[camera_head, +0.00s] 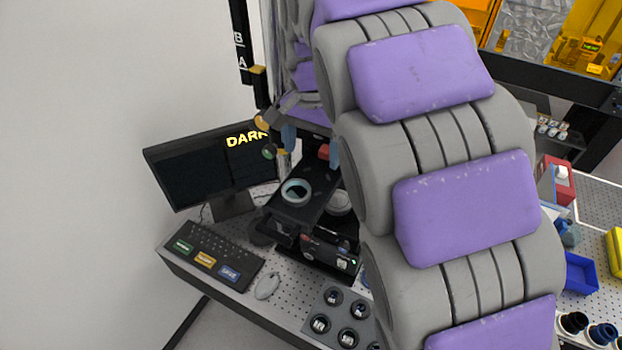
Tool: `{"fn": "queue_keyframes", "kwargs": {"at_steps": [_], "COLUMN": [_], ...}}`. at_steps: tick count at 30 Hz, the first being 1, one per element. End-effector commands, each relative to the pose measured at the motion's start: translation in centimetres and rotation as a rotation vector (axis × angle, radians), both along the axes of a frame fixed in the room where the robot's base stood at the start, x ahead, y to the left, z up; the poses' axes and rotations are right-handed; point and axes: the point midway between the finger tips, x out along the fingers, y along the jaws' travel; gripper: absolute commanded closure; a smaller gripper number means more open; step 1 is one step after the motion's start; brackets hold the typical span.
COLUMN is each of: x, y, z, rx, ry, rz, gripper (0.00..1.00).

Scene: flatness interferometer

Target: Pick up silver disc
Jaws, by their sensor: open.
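A round silver-grey disc (340,203) lies on the black instrument in the middle of the camera view, partly covered at its right by my arm. To its left, a pale teal ring-shaped piece (296,192) sits on the instrument's black stage (318,180). My gripper (311,146) is above and behind these pieces in the picture, fingers pointing down. It is open, and I see nothing between its fingers. Its right side is partly hidden by my arm. Its height above the stage is hard to judge.
A dark monitor (205,165) showing "DARK" and a keyboard (215,252) stand left of the instrument. A mouse (267,286) and a tray with several round pieces (335,318) are in front. A blue bin (580,273) is at right. My arm blocks the centre right.

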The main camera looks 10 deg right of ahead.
Motion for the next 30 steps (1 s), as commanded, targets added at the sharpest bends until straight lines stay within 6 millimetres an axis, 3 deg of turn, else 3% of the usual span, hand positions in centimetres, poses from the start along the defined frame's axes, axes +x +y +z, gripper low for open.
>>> {"fn": "queue_keyframes", "kwargs": {"at_steps": [24, 30], "x": [0.1, 0.1], "y": [0.1, 0.1], "z": [10.0, 11.6], "rx": [0.0, 0.0], "ry": [-0.001, 0.0], "rz": [0.0, 0.0], "gripper": [0.11, 0.11]}}
